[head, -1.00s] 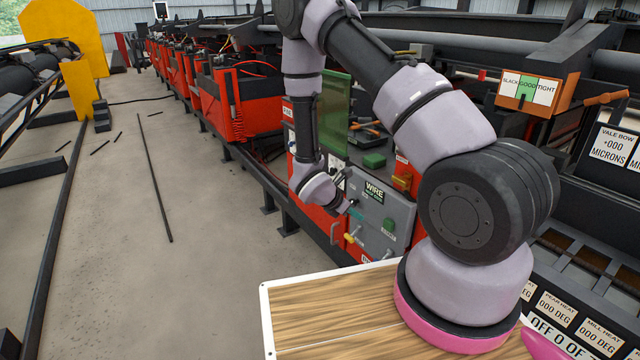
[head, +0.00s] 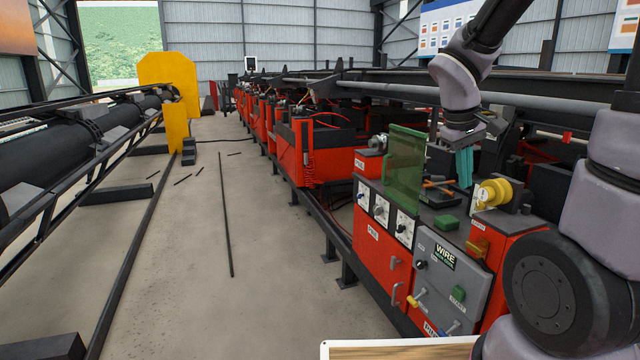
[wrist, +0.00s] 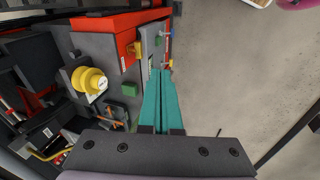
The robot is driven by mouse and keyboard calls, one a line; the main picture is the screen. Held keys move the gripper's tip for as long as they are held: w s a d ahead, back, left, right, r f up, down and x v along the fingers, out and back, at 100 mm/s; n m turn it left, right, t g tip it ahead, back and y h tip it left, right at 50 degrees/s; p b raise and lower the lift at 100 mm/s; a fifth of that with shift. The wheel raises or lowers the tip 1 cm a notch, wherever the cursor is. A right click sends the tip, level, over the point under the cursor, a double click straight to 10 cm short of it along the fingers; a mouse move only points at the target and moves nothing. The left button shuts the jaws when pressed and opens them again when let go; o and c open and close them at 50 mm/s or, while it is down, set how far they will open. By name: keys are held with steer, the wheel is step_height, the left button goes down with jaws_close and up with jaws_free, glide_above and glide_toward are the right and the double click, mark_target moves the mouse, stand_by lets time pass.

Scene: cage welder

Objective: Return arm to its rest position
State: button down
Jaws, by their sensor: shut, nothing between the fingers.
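My gripper (head: 465,168) has two teal fingers pressed together, with nothing between them. In the head view it points down above the red welder cabinet, between the green screen (head: 403,170) and the yellow round knob (head: 494,193). It looks clear of both, though its exact height is hard to tell. In the wrist view the shut fingers (wrist: 160,100) reach up the middle of the picture, with the cabinet on the left and bare floor on the right. My arm's upper links leave the top of the head view, so its full pose is hidden.
The grey WIRE panel (head: 446,270) with levers and buttons faces the aisle. A small tray (head: 436,195) with tools sits on the cabinet top. A long dark rod (head: 226,215) lies on the open concrete floor. A yellow post (head: 174,128) stands at the left.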

steer(key=s+a+r+m+t+y, duration=0.2)
steer(key=s+a+r+m, duration=0.1)
steer(key=s+r, duration=0.2)
steer(key=s+a+r+m+t+y, duration=0.3)
steer(key=s+r+m, duration=0.1)
steer(key=r, duration=0.4)
steer(key=shift+s+r, duration=0.15)
steer(key=shift+s, duration=0.25)
stand_by(0.5)
